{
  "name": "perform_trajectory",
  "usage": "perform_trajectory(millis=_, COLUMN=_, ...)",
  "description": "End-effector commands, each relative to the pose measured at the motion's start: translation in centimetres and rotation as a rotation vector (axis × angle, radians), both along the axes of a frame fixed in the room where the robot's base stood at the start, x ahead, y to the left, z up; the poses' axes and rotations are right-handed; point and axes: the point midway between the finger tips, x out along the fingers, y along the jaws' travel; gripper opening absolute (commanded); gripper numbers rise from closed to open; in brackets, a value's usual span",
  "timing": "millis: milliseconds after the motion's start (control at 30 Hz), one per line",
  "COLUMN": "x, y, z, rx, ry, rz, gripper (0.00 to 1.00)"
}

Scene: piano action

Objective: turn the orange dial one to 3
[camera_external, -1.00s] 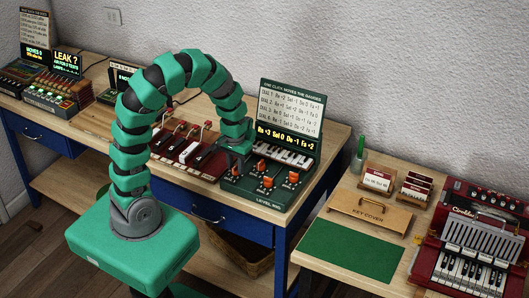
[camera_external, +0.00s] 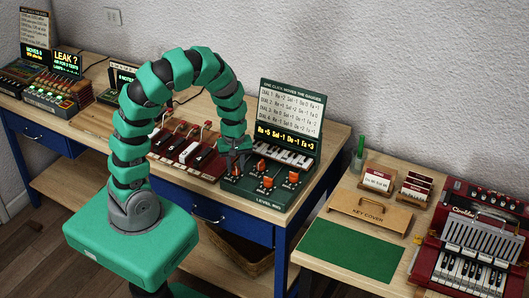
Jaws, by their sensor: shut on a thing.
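The green dial panel (camera_external: 240,194) stands on the right end of the wooden bench, with a small keyboard (camera_external: 292,158) at its back. Three other orange dials show: one behind (camera_external: 262,166), one in front (camera_external: 267,183) and one at the right (camera_external: 293,178). The lit display (camera_external: 285,139) above seems to read Re +5, Sol -1, Do -1, Fa +2.
A printed card (camera_external: 291,107) stands upright behind the display. Red lever blocks (camera_external: 185,145) sit close left of the panel. The right table holds a key cover (camera_external: 370,213), a green mat (camera_external: 350,249) and a red accordion (camera_external: 475,240).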

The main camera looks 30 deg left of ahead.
Motion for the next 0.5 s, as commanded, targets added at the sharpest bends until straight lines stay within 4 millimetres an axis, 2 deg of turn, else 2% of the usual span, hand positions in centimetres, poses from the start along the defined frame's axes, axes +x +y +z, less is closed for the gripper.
perform_trajectory(millis=500, x=0.13, y=-0.01, z=0.06, rx=0.000, ry=-0.004, rz=0.057, gripper=0.06)
